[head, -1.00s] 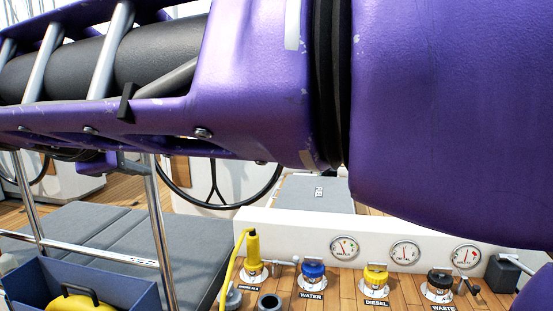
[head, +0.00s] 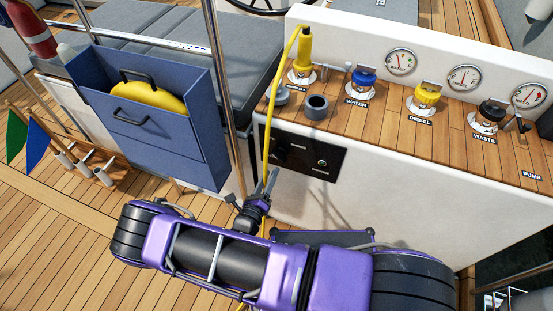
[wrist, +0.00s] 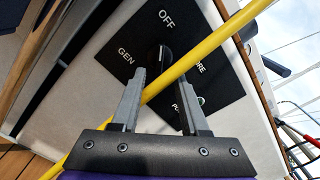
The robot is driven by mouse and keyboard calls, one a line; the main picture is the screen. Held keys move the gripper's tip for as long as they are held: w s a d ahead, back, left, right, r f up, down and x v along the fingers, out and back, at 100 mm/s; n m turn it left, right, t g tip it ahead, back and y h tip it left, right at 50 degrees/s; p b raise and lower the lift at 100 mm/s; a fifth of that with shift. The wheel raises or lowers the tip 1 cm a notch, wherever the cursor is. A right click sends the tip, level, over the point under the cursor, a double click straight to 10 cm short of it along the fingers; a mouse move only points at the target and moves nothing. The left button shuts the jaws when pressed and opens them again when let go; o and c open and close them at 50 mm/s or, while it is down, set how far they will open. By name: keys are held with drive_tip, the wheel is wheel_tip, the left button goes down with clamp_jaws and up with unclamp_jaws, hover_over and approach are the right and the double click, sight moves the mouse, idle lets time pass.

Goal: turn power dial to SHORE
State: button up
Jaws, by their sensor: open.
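The power dial (wrist: 164,57) is a black knob on a black panel (wrist: 218,72), which also shows in the head view (head: 333,165). OFF is at the top, GEN at the left, and the SHORE label (wrist: 199,68) at the right is partly covered by a yellow cable (wrist: 215,46). I cannot tell where the knob points. My gripper (wrist: 160,80) is open and empty, with its fingertips close to the dial; contact is unclear. In the head view my gripper (head: 269,183) is just below and left of the panel.
The yellow cable crosses in front of the panel and by my fingers, hanging from a yellow plug (head: 304,45) on the counter. A round button (head: 321,162) is on the panel. A blue box (head: 150,125) and a steel post (head: 222,80) stand close at the left.

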sight(277, 159)
drive_tip(key=x, duration=0.6)
drive_tip(key=shift+w, duration=0.3)
clamp_jaws()
